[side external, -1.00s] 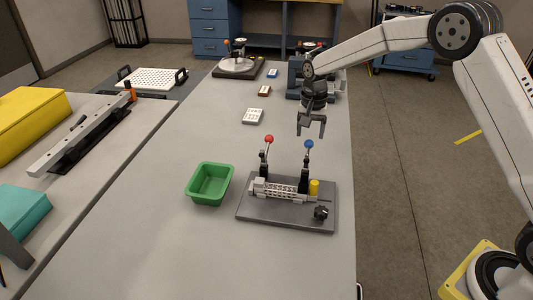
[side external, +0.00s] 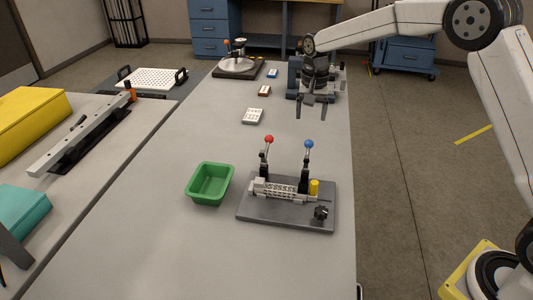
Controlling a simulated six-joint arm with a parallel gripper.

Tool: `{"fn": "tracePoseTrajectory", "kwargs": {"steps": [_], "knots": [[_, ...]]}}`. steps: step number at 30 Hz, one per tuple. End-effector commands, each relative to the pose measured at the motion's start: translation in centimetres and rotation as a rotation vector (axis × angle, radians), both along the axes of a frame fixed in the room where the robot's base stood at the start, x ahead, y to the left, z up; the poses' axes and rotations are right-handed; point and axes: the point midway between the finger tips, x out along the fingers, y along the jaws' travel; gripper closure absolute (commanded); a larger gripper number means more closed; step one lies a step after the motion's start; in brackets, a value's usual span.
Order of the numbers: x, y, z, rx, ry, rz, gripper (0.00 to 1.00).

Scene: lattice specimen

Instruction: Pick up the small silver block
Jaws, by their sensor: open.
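A dark grey fixture plate (side external: 270,214) lies on the table, with a red-knob lever (side external: 269,140) and a blue-knob lever (side external: 309,145) standing on it. A silver lattice piece (side external: 281,191) lies between the levers. A small pale silver block (side external: 258,186) sits at its left end; I cannot tell whether the two are joined. My gripper (side external: 311,111) is open and empty, with its fingers pointing down. It is above the table, beyond the fixture and apart from it.
A yellow cylinder (side external: 314,187) and a black knob (side external: 321,212) are on the fixture's right side. A green bin (side external: 190,188) stands left of it. A white block (side external: 253,116) lies farther back. Blue equipment (side external: 293,80) stands behind my gripper. The table's near left is clear.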

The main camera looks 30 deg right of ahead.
Motion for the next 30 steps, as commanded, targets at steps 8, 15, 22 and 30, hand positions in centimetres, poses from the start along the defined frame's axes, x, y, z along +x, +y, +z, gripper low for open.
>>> {"fn": "tracePoseTrajectory", "kwargs": {"steps": [8,15,22,30], "knots": [[0.1,2.3,-0.2,-0.001,0.003,0.373,0.21],[0.1,4.5,-0.2,-0.002,0.004,0.762,0.21],[0.0,6.6,-0.3,-0.003,0.003,1.133,0.21],[-0.2,9.1,-0.3,-0.003,0.004,1.571,0.21]]}}
